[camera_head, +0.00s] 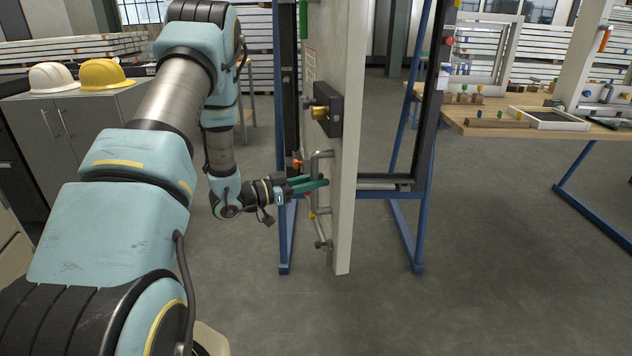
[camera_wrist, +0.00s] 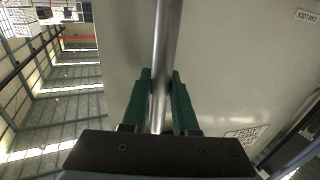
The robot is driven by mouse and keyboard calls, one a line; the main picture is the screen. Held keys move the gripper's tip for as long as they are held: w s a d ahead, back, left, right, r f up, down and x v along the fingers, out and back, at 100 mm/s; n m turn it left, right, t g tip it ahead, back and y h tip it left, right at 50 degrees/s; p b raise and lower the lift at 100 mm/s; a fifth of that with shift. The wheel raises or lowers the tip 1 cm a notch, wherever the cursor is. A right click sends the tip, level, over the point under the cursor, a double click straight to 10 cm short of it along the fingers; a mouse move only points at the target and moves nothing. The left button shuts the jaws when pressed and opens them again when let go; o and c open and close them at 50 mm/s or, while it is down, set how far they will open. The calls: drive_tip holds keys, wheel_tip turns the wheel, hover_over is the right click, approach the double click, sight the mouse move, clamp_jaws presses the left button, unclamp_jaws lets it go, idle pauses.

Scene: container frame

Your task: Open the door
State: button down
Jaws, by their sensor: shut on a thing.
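The door (camera_head: 347,130) is a pale panel seen nearly edge-on in the head view, swung out of its blue and black frame (camera_head: 421,120). A metal pull handle (camera_head: 317,170) stands on its left face, below a black lock box (camera_head: 328,115). My gripper (camera_head: 322,183) reaches the handle from the left. In the wrist view, the green fingers of my gripper (camera_wrist: 161,98) are shut around the handle bar (camera_wrist: 167,40), with the door face (camera_wrist: 225,70) behind it. The far face of the door is hidden.
A wooden workbench (camera_head: 500,122) with small parts stands to the right. A grey cabinet (camera_head: 75,130) with a white helmet (camera_head: 51,78) and a yellow helmet (camera_head: 101,75) is at the left. The floor (camera_head: 480,240) right of the door is clear.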

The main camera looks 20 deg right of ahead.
drive_tip(key=c, duration=0.7)
unclamp_jaws()
drive_tip(key=a, duration=0.3)
drive_tip(key=s+a+b, duration=0.1)
drive_tip(key=a, duration=0.6)
drive_tip(key=shift+s+a+b, duration=0.3)
drive_tip(key=shift+a+b, duration=0.05)
drive_tip(key=w+a+r+n+t+y+p, duration=0.3)
drive_tip(key=w+r+t+y, duration=0.15)
drive_tip(key=w+y, duration=0.3)
drive_tip(key=a+r+n+t+y+p, duration=0.2)
drive_tip(key=a+r+n+y+p, duration=0.15)
drive_tip(key=a+n+y, duration=0.35)
drive_tip(key=s+a+r+n+g+y+p, duration=0.1)
drive_tip(key=s+a+r+g, duration=0.1)
drive_tip(key=s, duration=0.5)
drive_tip(key=s+a+r+n+g+y+p, duration=0.1)
drive_tip(key=s+a+r+n+g, duration=0.1)
drive_tip(key=s, duration=0.5)
drive_tip(key=s+a+r+n+g+y+p, duration=0.1)
drive_tip(key=s+a+r+n+g, duration=0.1)
drive_tip(key=s, duration=0.6)
drive_tip(key=shift+a+r+g, duration=0.15)
drive_tip(key=shift+a+g, duration=0.25)
drive_tip(key=shift+g, duration=0.35)
